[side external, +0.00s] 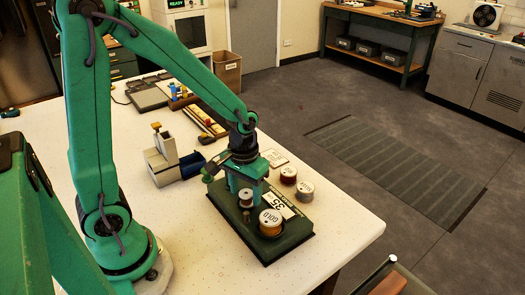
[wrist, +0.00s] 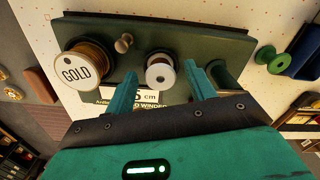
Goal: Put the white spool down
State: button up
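The white spool (wrist: 160,71) stands on the dark green winder base (wrist: 135,32) in the wrist view, with a pale round top and a hole in it. In the side view the small spool (side external: 246,198) shows just in front of my gripper (side external: 247,184). My gripper (wrist: 162,78) is open in the wrist view, its two teal fingers to either side of the white spool with a visible gap. I cannot tell the spool's exact depth between the fingertips. The winder base (side external: 288,247) carries a white label marked 35 cm.
The large gold spool (wrist: 84,66) sits on the base left of the white one, with a wooden knob (wrist: 124,43) between. A green spool (wrist: 265,55) stands off the base. Red (side external: 288,175) and other (side external: 305,190) spools, and a blue tray (side external: 192,164), are nearby.

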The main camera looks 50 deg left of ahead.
aim_at(244, 195)
jog(key=shift+r, duration=3.95)
jog(key=s+r+m+t, duration=0.3)
jog(key=s+r+t, duration=0.2)
jog(key=s+r, duration=0.3)
jog(key=shift+r+m+t, duration=0.3)
jog(key=shift+r+m, duration=0.1)
jog(key=shift+r, duration=0.35)
jog(key=shift+o, duration=0.6)
jog(key=shift+s+a, duration=0.1)
